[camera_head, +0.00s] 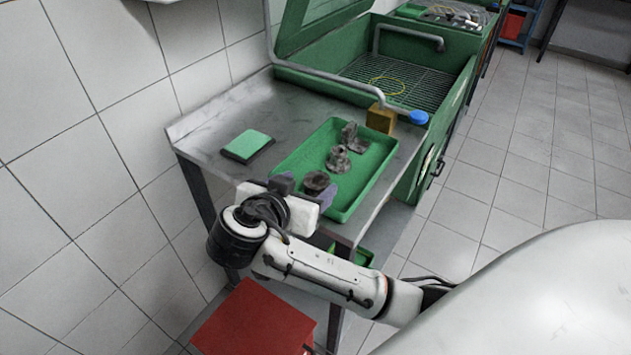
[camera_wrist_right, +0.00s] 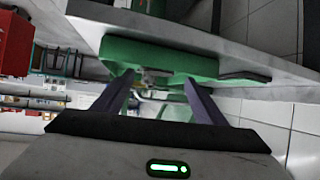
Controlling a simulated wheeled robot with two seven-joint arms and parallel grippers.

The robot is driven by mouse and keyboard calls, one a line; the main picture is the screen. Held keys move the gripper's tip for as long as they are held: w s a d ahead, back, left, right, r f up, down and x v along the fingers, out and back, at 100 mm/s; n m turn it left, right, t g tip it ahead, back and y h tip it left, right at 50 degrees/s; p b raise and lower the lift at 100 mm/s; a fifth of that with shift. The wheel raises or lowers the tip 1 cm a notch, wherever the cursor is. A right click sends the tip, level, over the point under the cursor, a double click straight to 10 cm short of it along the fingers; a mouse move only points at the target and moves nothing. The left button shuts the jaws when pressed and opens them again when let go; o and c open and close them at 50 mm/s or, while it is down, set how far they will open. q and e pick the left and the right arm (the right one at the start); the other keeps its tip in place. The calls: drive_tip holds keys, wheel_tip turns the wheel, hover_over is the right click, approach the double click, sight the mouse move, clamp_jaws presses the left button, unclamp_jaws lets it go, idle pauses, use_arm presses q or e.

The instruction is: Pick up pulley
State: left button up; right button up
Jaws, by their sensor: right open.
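A green tray (camera_head: 290,163) lies on the metal table with several dark metal parts in it. A short dark round part (camera_head: 316,183) is nearest my right gripper. A stepped, flanged round part (camera_head: 338,158) sits in the middle, and a bracket-like part (camera_head: 353,138) stands behind it. I cannot tell surely which is the pulley. My right gripper (camera_head: 288,184) is open and empty at the tray's near-left edge, beside the nearest round part. In the right wrist view, its open fingers (camera_wrist_right: 160,88) point toward the green tray (camera_wrist_right: 180,60); the parts there are small and unclear. My left gripper is out of view.
A green pad (camera_head: 247,144) lies left on the metal table (camera_head: 205,130). A yellow-brown block (camera_head: 381,118) and a blue cap (camera_head: 418,117) are at the back right, beside the green wash basin (camera_head: 455,95). A red box (camera_head: 255,320) stands below in front.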

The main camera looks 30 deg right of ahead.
sight(317, 180)
drive_tip(key=p+x, duration=0.1)
drive_tip(key=x, duration=0.3)
drive_tip(key=shift+d, duration=0.3)
drive_tip(key=shift+w+d+f, duration=0.25)
drive_tip(key=shift+d+f, duration=0.1)
drive_tip(key=c, duration=1.4)
